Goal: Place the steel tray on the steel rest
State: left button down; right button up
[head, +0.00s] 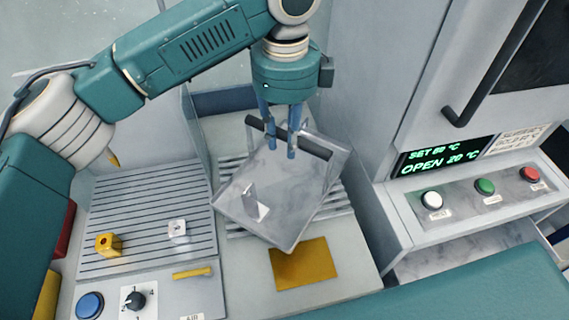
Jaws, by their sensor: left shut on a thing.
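The steel tray (275,190) is a grey, shallow square tray with a dark bar along its far edge. My left gripper (284,147) points down and is shut on that bar. The tray is turned at an angle over a slatted rest (335,197), covering most of it. Whether the tray touches the slats I cannot tell. A small light metal piece (254,203) shows within the tray. My right gripper is not in view.
A second slatted panel (140,205) at left holds a yellow part (108,244) and a small white block (178,229). A gold plate (300,264) lies in front of the tray. A cabinet with a button panel (480,193) stands at right.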

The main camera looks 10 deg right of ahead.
pick_arm(q)
send_over(285, 179)
notch_tip(285, 179, down, 5)
jog(key=shift+r+p, duration=0.1)
jog(key=shift+p, duration=0.3)
jog(key=shift+f+p, duration=0.55)
jog(key=shift+f, duration=1.75)
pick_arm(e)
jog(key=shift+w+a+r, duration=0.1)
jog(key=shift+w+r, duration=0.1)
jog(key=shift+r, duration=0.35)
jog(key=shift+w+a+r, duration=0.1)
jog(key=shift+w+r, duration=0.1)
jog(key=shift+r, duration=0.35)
pick_arm(q)
jog(key=c, duration=1.4)
grip_release()
jog(key=shift+f, duration=0.15)
jog(key=shift+c, duration=0.2)
jog(key=shift+s, duration=0.1)
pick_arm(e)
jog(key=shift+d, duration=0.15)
pick_arm(q)
notch_tip(285, 179, up, 12)
jog(key=b, duration=0.3)
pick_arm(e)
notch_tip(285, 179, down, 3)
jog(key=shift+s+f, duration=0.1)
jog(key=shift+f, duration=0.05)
